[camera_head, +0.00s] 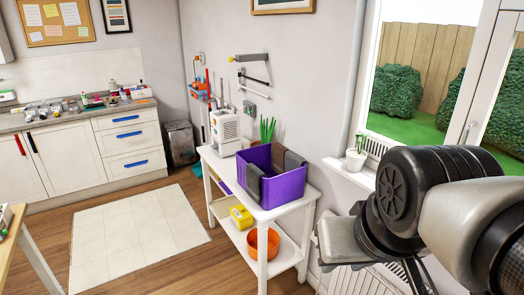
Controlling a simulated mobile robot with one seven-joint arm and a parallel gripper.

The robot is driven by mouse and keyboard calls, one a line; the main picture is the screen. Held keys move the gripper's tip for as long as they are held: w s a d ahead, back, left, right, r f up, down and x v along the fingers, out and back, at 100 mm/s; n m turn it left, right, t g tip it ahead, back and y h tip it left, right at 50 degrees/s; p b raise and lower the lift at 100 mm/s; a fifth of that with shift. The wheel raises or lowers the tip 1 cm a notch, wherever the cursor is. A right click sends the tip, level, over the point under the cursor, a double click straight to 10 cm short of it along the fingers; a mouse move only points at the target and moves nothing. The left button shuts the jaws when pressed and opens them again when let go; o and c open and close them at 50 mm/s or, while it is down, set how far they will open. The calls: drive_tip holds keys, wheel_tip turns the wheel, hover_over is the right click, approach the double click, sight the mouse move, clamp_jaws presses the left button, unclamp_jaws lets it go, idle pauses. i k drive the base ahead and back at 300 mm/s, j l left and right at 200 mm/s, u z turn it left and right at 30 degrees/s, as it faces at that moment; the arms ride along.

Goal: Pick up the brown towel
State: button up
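The nearest match is a dark grey-brown, cloth-like piece (293,164) over the right rim of the purple crate (285,190). A similar dark piece (254,182) hangs at the crate's left end.
The crate stands on a white two-shelf table (268,212) against the wall, beside a white machine (225,131) and a green plant (267,130). An orange bowl (263,243) and yellow box (241,217) sit below. A potted plant (356,158) stands on the windowsill. Floor left of the table is clear.

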sight(278, 150)
drive_tip(key=i+j+z, duration=0.45)
drive_tip(key=i+j, duration=0.25)
drive_tip(key=i, duration=0.25)
drive_tip(key=i+j+z, duration=0.45)
drive_tip(key=i+j, duration=0.35)
drive_tip(key=j, duration=0.25)
